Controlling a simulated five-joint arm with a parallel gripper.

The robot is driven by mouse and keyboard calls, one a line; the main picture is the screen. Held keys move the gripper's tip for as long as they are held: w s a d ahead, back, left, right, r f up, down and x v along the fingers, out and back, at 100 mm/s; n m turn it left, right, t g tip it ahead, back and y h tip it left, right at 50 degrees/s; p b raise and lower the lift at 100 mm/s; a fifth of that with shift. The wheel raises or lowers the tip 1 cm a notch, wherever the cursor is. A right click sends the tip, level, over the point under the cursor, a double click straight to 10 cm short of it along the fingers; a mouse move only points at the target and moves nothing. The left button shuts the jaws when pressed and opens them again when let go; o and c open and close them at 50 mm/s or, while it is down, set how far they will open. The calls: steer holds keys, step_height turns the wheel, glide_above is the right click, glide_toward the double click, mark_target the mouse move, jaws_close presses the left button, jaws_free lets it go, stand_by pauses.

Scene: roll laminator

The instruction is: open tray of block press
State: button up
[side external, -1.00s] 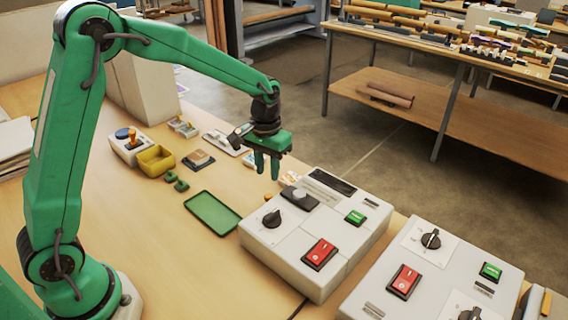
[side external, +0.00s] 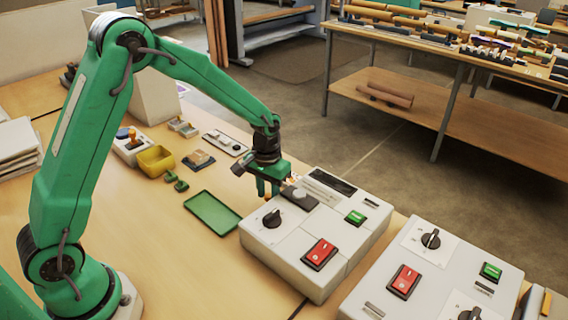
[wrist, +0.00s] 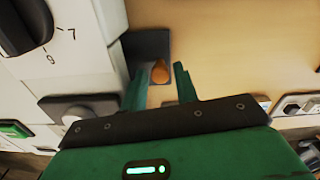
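No part is clearly labelled as the block press or its tray. In the wrist view an orange knob (wrist: 160,72) sits on a dark grey plate (wrist: 148,46) that juts out beside a white control box (wrist: 85,60). My gripper (wrist: 158,78) is open, with one green finger on each side of the knob in that view. I cannot tell whether either finger touches it. In the side view my gripper (side external: 268,188) points down at the left edge of the white box (side external: 290,262), and it hides the knob there.
The box top carries a black dial (side external: 272,219), a red switch (side external: 320,252), a green button (side external: 355,217) and a black unit with a grey knob (side external: 299,196). A second control box (side external: 440,262) stands at right. A green tray (side external: 212,211) and yellow bin (side external: 155,159) lie left.

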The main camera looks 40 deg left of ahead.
steer(key=shift+c, duration=0.2)
jaws_close()
steer(key=a, duration=1.1)
steer(key=shift+a, duration=0.1)
steer(key=shift+o, duration=0.2)
jaws_free()
step_height(320, 180, up, 8)
